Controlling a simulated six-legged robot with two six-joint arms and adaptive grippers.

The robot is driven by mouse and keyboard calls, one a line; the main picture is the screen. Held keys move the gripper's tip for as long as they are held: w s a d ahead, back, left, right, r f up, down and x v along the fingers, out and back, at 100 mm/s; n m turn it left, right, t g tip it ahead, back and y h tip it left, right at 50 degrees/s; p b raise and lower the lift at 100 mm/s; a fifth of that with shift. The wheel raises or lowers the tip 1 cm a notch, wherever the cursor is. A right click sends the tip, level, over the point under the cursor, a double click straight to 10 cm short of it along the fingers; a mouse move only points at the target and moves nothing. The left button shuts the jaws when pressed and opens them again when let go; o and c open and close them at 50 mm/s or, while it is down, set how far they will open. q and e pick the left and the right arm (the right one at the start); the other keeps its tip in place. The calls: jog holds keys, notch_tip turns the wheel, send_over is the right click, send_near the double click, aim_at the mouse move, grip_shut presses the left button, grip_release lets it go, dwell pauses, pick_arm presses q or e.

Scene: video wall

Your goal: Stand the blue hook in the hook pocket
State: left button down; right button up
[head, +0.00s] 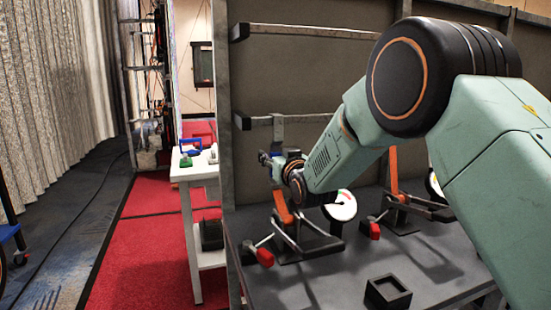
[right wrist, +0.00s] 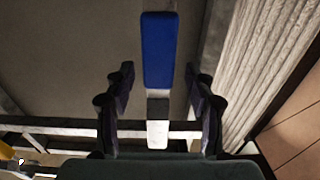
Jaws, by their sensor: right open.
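The blue hook (right wrist: 158,50) shows in the right wrist view as a long blue bar with a grey and white lower part in front of a rail. In the head view, a grey-blue piece (head: 278,122) at the lower rail appears to be the same hook, partly hidden by my arm. My right gripper (head: 265,158) is open beside it. In the right wrist view, its fingers (right wrist: 158,100) stand on either side of the hook with gaps. A black square open box (head: 388,292), perhaps the hook pocket, stands on the dark bench. My left gripper is out of view.
Two rails (head: 300,32) cross the grey panel. Orange-handled clamps (head: 284,207) with red tips and a round gauge (head: 340,206) stand on the bench (head: 340,275) below my arm. A white table (head: 193,170) with small blue and green items is at left.

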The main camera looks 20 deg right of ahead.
jog(key=shift+w+d+f, duration=0.1)
jog(key=shift+w+f, duration=0.1)
jog(key=shift+w, duration=0.35)
jog(key=shift+s+r, duration=0.15)
jog(key=shift+c, duration=0.9)
jog(key=c, duration=0.5)
grip_shut()
jog(key=shift+c, duration=0.2)
grip_release()
grip_shut()
jog(key=shift+r, duration=0.2)
